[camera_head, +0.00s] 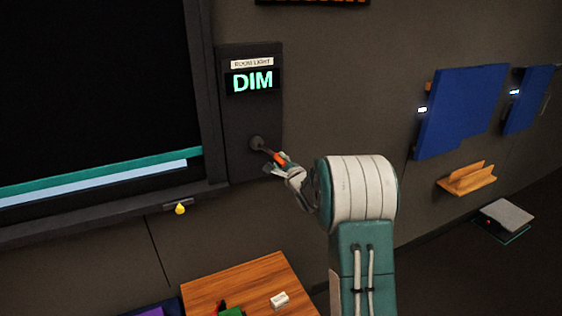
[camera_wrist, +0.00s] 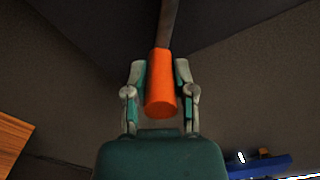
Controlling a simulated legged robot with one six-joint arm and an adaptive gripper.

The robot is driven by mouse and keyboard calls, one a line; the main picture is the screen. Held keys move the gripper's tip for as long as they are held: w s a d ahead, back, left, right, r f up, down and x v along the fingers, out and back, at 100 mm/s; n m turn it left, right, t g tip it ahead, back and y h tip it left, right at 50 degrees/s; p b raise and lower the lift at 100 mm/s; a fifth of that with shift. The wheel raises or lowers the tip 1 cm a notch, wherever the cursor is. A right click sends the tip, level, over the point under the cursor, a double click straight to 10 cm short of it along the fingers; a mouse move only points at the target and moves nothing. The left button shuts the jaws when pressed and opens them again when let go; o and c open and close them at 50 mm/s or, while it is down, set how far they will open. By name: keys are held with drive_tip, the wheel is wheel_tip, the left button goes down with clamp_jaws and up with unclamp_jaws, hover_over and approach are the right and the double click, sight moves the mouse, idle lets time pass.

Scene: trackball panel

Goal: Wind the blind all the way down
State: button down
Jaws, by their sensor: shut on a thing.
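The blind (camera_head: 100,172) shows as a teal band above a pale blue strip, low in the black window at the left of the head view. It slants slightly in the picture. A crank hub (camera_head: 257,143) sits on the dark wall panel beside the window. Its orange handle (camera_head: 279,159) points to the lower right. My gripper (camera_head: 277,168) is shut on this handle. In the wrist view the orange handle (camera_wrist: 162,85) stands between my two fingers, with its grey arm (camera_wrist: 168,25) running upward. Part of the handle is hidden by my fingers in the head view.
A sign reading DIM (camera_head: 252,81) is on the panel above the crank. A small yellow knob (camera_head: 180,209) hangs under the window sill. A wooden table (camera_head: 250,275) stands below. Blue panels (camera_head: 462,108) and a wooden shelf (camera_head: 467,180) are on the wall at right.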

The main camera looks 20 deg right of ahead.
drive_tip(key=shift+d+f, duration=0.1)
drive_tip(key=shift+f, duration=0.1)
drive_tip(key=shift+c, duration=2.2)
unclamp_jaws()
drive_tip(key=shift+d, duration=0.1)
drive_tip(key=shift+r, duration=0.1)
drive_tip(key=s, duration=1.1)
drive_tip(key=shift+s, duration=0.4)
